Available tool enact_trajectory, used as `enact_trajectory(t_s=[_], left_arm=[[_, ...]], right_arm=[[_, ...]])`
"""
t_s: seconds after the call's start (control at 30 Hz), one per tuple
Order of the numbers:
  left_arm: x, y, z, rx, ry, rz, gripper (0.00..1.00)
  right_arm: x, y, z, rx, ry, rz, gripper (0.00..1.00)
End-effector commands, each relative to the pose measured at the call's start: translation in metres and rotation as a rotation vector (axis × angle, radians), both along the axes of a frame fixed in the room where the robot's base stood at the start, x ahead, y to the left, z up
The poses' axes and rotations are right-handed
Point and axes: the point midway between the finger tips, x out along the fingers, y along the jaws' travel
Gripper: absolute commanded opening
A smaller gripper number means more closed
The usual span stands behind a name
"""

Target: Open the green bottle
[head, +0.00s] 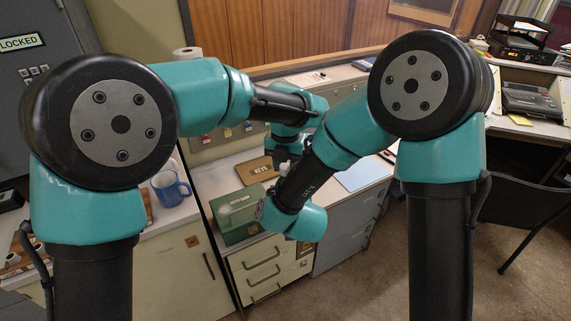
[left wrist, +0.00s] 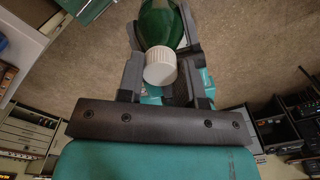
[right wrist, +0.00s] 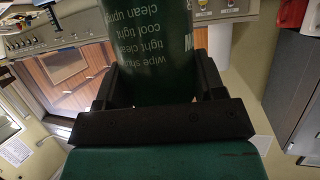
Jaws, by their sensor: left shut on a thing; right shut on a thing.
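The green bottle (right wrist: 148,60) has printed text on its body and fills the space between my right gripper's (right wrist: 150,85) fingers in the right wrist view. My right gripper is shut on the body. In the left wrist view, the green bottle (left wrist: 160,22) ends in a ribbed white cap (left wrist: 160,70) turned toward that camera. My left gripper (left wrist: 158,58) is shut with its fingers on both sides of the cap. In the head view, my left gripper (head: 284,152) is small and partly covered by my right arm. The bottle is hidden there.
A green box (head: 238,215) stands on the cabinet below my arms, near a brown KEYS board (head: 257,169). A blue mug (head: 170,188) stands on the left counter. A light blue sheet (head: 362,175) lies to the right. Open floor lies at the lower right.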

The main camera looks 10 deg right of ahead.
Motion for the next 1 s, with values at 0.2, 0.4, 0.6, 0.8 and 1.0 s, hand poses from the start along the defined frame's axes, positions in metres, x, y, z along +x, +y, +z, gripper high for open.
enact_trajectory(t_s=[0.2,0.4,0.6,0.8,1.0], left_arm=[[0.0001,0.0002,0.0001,0.000,0.000,0.002,0.04],[0.0000,0.0001,0.0002,0.000,0.000,0.101,0.04],[-0.0001,0.0000,0.0003,0.000,0.000,0.353,0.04],[-0.0001,0.0000,0.0005,-0.001,0.000,0.627,0.04],[0.0000,-0.0001,0.0007,-0.001,0.000,0.901,0.04]], right_arm=[[0.0001,-0.0001,0.0002,0.000,-0.001,0.000,0.00],[0.0001,-0.0001,0.0002,0.000,-0.001,0.000,0.00],[0.0001,-0.0001,0.0002,0.000,-0.001,0.000,0.00],[0.0001,-0.0002,0.0002,0.001,-0.001,0.000,0.00],[0.0001,-0.0002,0.0002,0.001,-0.001,-0.001,0.00]])
